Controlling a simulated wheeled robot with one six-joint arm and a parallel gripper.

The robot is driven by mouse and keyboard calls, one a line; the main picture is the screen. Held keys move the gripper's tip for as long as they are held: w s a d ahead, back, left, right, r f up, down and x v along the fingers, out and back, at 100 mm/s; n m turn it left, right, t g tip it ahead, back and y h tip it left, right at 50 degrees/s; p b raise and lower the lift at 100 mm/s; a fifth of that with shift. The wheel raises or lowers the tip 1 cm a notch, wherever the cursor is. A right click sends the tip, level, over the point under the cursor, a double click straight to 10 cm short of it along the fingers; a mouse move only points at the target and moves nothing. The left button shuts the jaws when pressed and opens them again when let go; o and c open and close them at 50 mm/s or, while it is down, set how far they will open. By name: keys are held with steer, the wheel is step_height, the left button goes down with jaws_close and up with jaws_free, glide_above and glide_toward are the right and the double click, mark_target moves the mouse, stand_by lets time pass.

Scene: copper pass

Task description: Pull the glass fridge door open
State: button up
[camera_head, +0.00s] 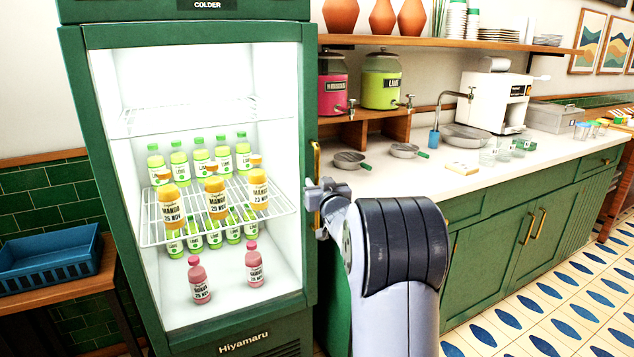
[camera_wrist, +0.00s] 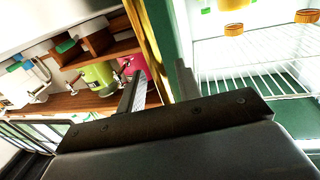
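The green fridge (camera_head: 190,33) stands left of centre in the head view. Its glass door (camera_head: 310,265) looks shut, with lit shelves showing through it. The upright brass handle (camera_head: 316,160) is on the door's right edge. It also shows in the wrist view (camera_wrist: 148,45), running down between my two fingers. My gripper (camera_head: 322,193) is at the lower part of the handle. In the wrist view my gripper (camera_wrist: 158,72) is open, its fingers apart on either side of the handle, with room beside it. Whether either finger touches the handle cannot be told.
A green counter (camera_head: 505,240) with a white top stands right of the fridge, behind my arm. A shelf (camera_head: 450,42) with drink dispensers below hangs above it. A blue crate (camera_head: 50,265) sits on a wooden table at left. Tiled floor is clear at lower right.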

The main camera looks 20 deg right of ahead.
steer(key=shift+w+d, duration=0.1)
steer(key=shift+w, duration=0.6)
jaws_close()
